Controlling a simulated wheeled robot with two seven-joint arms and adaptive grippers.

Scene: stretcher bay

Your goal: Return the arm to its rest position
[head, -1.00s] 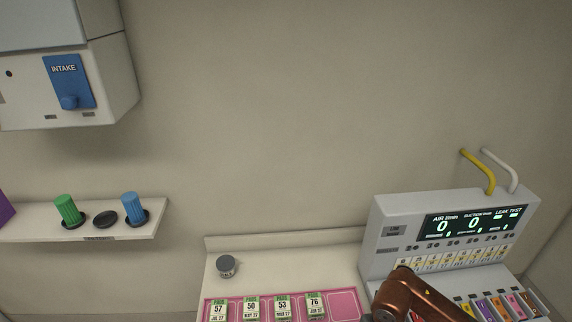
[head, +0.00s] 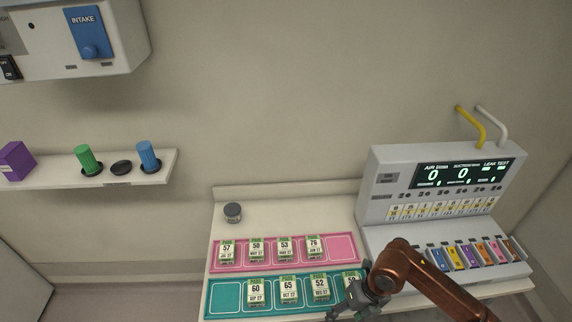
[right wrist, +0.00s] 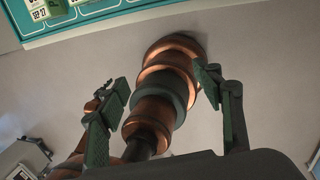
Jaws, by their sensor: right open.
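My right arm (head: 415,262) is copper-coloured and comes in from the lower right in the head view. Its dark gripper (head: 352,300) is over the right end of the teal tray (head: 231,297), partly cut off by the frame's bottom edge. In the right wrist view the two green-padded fingers of my right gripper (right wrist: 165,105) stand wide apart with nothing held between them. Copper and dark ringed links of mine (right wrist: 165,90) show behind the fingers. My left gripper is in neither current view.
The teal tray and a pink tray (head: 341,247) hold several labelled packs on the counter (head: 275,201). A grey tester (head: 380,178) with coloured packets stands at the right. A dark jar (head: 232,212) is behind the pink tray. A shelf (head: 60,178) and intake box (head: 125,40) are at left.

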